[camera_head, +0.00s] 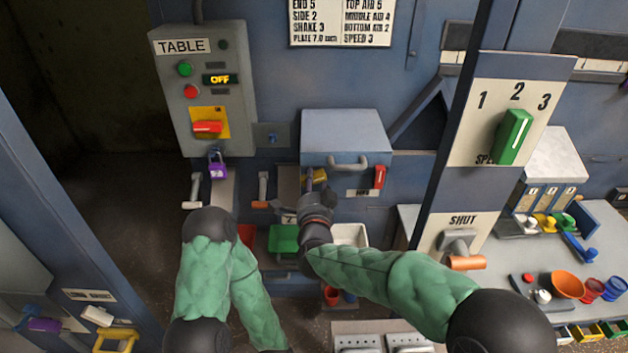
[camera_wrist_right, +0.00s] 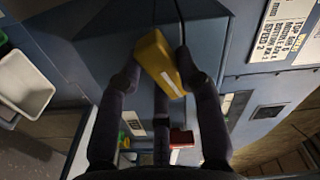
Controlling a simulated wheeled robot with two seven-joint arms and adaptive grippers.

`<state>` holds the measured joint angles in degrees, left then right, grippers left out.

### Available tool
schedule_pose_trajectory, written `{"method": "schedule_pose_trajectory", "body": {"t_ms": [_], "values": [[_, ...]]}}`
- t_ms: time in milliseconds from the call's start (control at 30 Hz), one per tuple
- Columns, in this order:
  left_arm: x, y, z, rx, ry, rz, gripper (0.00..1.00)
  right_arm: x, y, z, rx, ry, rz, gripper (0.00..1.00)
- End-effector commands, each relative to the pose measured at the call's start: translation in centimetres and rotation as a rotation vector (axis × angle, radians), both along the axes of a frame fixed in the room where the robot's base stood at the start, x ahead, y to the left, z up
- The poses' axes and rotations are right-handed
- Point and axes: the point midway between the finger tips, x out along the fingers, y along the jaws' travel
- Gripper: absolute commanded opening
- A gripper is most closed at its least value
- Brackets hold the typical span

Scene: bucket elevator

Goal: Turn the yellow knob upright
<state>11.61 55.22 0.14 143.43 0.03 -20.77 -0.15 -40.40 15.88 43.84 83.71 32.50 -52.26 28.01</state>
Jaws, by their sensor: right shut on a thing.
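The yellow knob (camera_head: 319,176) is on the blue panel below a grey box, partly hidden by my right gripper (camera_head: 306,183) in the head view. In the right wrist view the yellow knob (camera_wrist_right: 160,62) sits between the fingers of my right gripper (camera_wrist_right: 163,72), which is shut on it. There the knob is a yellow block with a white line, slanted in the picture. In the head view I cannot tell its exact angle. My left arm shows in the head view, but its fingers do not.
A red switch (camera_head: 380,177) is just right of the knob, and the grey box (camera_head: 345,132) with a handle is above it. Left are a purple padlock (camera_head: 217,166) and the TABLE control box (camera_head: 204,90). A post with a green speed knob (camera_head: 514,137) stands right.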

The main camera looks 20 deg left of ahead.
Motion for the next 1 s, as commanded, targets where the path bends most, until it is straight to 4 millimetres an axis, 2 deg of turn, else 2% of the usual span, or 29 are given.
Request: {"method": "schedule_pose_trajectory", "body": {"t_ms": [1000], "values": [[0.0,0.0,5.6,0.0,0.0,0.0,0.0,0.1,-0.3,0.4,-0.902,-0.255,0.003,0.03]]}}
